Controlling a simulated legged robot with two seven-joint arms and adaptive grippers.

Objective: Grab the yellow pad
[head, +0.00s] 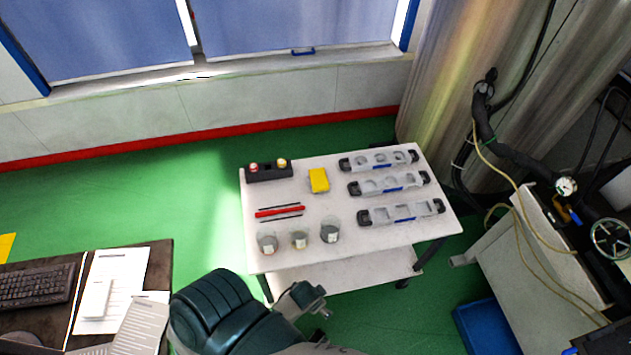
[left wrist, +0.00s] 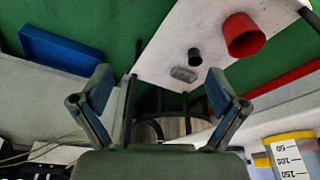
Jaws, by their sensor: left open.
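The yellow pad (head: 319,180) lies flat near the middle back of the white table (head: 330,223) in the head view. It sits between the black holder and the grey mould trays, with nothing on it. My left gripper (left wrist: 158,78) is open and empty in the left wrist view, its two blue-padded fingers wide apart. The pad does not show between them or elsewhere in that view. My right gripper is not visible.
Three grey mould trays (head: 388,186) fill the table's right side. A black holder (head: 269,172), a red stick (head: 280,211) and three cups (head: 299,240) stand left and front. A dark desk with a keyboard (head: 37,286) is at left; a cabinet (head: 540,245) with hoses is right.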

